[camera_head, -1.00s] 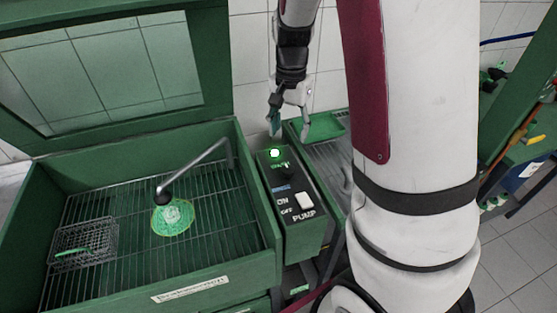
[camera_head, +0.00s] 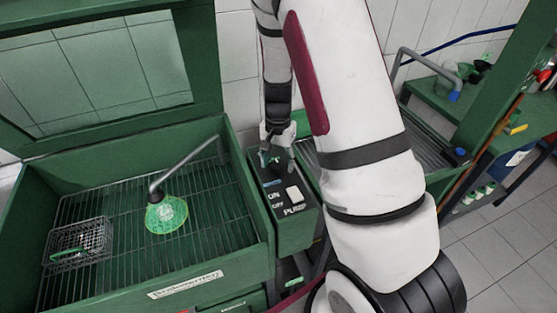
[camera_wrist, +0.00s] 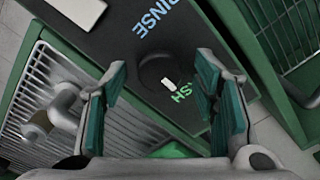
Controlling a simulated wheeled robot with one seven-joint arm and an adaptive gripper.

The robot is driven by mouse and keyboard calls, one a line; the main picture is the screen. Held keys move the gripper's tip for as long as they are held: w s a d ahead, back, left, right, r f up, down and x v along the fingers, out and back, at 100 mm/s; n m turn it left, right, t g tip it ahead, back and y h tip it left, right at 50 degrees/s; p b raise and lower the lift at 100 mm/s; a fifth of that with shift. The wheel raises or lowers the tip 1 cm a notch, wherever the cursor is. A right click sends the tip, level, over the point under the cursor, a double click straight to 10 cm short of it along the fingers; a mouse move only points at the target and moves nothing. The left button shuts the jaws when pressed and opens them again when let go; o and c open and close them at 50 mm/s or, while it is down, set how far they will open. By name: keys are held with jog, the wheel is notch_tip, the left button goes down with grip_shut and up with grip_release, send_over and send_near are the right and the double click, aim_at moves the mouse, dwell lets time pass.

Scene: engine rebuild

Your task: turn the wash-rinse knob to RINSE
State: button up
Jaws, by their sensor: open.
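The wash-rinse knob (camera_wrist: 156,70) is a dark round knob on the black control panel (camera_wrist: 110,42). Its white mark points toward the partly covered WASH label (camera_wrist: 184,92). The blue RINSE label (camera_wrist: 154,16) is on the opposite side of the knob. My gripper (camera_wrist: 160,65) is open, with one green-padded finger on each side of the knob; I cannot tell whether either finger touches it. In the head view my gripper (camera_head: 276,157) is low over the far end of the control box (camera_head: 296,233) and hides the knob.
A white pump switch (camera_head: 294,193) sits on the panel near the knob. The green wash basin (camera_head: 245,262) with a wire rack, a bent spout (camera_head: 186,165) and a mesh basket (camera_head: 78,243) is to the left. A second grated basin lies to the right, partly behind my arm.

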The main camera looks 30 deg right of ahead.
jog(key=c, duration=1.2)
jog(key=shift+o, duration=0.2)
jog(key=shift+n, duration=0.3)
jog(key=n, duration=0.4)
jog(key=shift+n, duration=0.3)
jog(key=n+p, duration=0.1)
jog(key=n, duration=0.4)
jog(key=n+p, duration=0.1)
jog(key=n, duration=0.4)
jog(key=shift+n, duration=0.4)
jog(key=n+p, duration=0.1)
jog(key=n, duration=0.4)
jog(key=shift+n, duration=0.4)
